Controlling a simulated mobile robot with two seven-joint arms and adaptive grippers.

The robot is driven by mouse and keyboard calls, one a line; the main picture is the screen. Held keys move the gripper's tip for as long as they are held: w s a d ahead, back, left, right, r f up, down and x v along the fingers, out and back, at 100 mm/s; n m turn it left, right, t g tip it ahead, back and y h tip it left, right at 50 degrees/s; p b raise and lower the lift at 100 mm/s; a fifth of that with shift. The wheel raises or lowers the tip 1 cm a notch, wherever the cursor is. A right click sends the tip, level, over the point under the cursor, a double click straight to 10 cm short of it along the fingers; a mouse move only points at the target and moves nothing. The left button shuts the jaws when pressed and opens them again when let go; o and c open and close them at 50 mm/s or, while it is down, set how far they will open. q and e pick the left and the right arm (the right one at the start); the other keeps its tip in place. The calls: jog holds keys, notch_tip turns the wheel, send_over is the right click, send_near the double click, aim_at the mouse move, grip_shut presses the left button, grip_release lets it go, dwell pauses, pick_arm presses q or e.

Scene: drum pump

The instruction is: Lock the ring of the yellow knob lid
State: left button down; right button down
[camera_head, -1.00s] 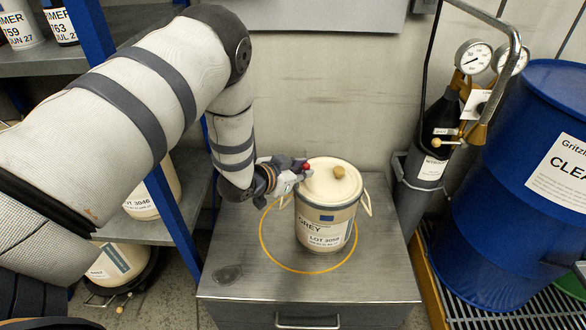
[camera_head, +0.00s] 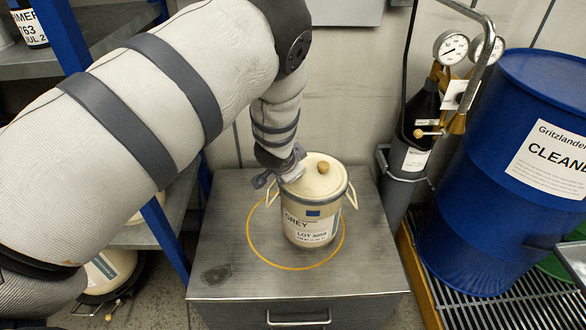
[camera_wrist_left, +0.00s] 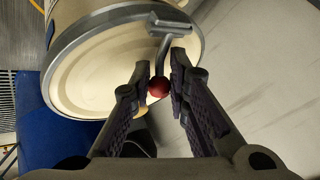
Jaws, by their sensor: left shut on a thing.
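A cream pail (camera_head: 312,222) labelled GREY stands upright on a grey metal cabinet top. Its cream lid (camera_head: 311,182) carries a small yellow-tan knob (camera_head: 323,168) and has a grey ring (camera_wrist_left: 62,52) around its rim. In the left wrist view, a grey lever (camera_wrist_left: 168,42) on the ring ends in a red ball (camera_wrist_left: 158,87). My left gripper (camera_wrist_left: 160,88) has its fingers on both sides of the red ball and is shut on it. In the head view, my left gripper (camera_head: 279,174) is at the lid's left edge and hides the ball. My right gripper is not in view.
The cabinet top (camera_head: 230,225) is bare around the pail, with a yellow circle marked on it. A shelf rack with a blue post (camera_head: 165,235) stands left. A gas cylinder with gauges (camera_head: 452,48) and a large blue drum (camera_head: 490,190) stand right.

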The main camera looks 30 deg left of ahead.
pick_arm(q)
jog(key=shift+f, duration=0.2)
jog(key=c, duration=1.7)
grip_release()
